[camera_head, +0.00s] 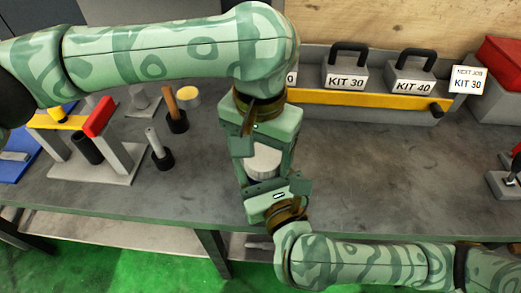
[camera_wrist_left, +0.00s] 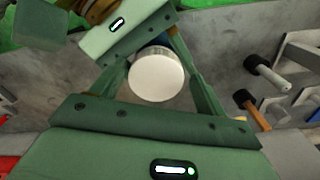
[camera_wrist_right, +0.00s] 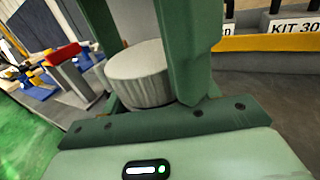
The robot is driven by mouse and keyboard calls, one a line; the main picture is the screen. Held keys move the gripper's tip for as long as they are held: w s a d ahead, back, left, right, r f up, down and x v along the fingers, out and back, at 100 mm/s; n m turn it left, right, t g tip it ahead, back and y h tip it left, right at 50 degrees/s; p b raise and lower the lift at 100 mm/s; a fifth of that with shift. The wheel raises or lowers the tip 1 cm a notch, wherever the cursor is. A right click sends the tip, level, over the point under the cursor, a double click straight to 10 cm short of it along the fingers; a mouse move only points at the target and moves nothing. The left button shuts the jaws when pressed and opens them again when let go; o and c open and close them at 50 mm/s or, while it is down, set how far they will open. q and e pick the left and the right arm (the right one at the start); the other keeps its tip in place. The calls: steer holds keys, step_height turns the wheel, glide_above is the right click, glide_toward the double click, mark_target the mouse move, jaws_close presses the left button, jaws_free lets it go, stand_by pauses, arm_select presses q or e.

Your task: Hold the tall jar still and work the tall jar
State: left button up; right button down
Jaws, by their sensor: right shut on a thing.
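The tall jar (camera_head: 263,161) stands between my two grippers near the front of the bench in the head view, partly hidden by them. Its pale round top (camera_wrist_left: 157,76) faces the left wrist view, and its grey body and rim (camera_wrist_right: 138,75) show in the right wrist view. My left gripper (camera_head: 265,143) comes from the far side, its fingers apart on either side of the jar; whether they touch it is unclear. My right gripper (camera_head: 266,178) comes from the front edge and is shut on the jar.
Toolboxes marked KIT 30 (camera_head: 345,72) and KIT 40 (camera_head: 409,76) sit at the back behind a yellow bar (camera_head: 350,98). A fixture with a red block (camera_head: 98,117) and several handled tools (camera_head: 158,147) stand left. The bench right of the grippers (camera_head: 400,170) is clear.

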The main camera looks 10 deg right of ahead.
arm_select(q)
steer(key=shift+s+d+f, duration=0.1)
steer(key=shift+s+f, duration=0.05)
steer(key=shift+s, duration=0.15)
steer(key=shift+w+r, duration=0.15)
steer(key=shift+r, duration=2.25)
steer(key=shift+c, duration=0.5)
steer(key=r+n, duration=0.2)
steer(key=n, duration=0.1)
steer(key=r+n, duration=0.1)
steer(key=shift+w+d+r+n, duration=0.15)
steer(key=shift+w+d+n, duration=0.05)
steer(key=shift+w+n, duration=0.1)
steer(key=shift+f, duration=4.05)
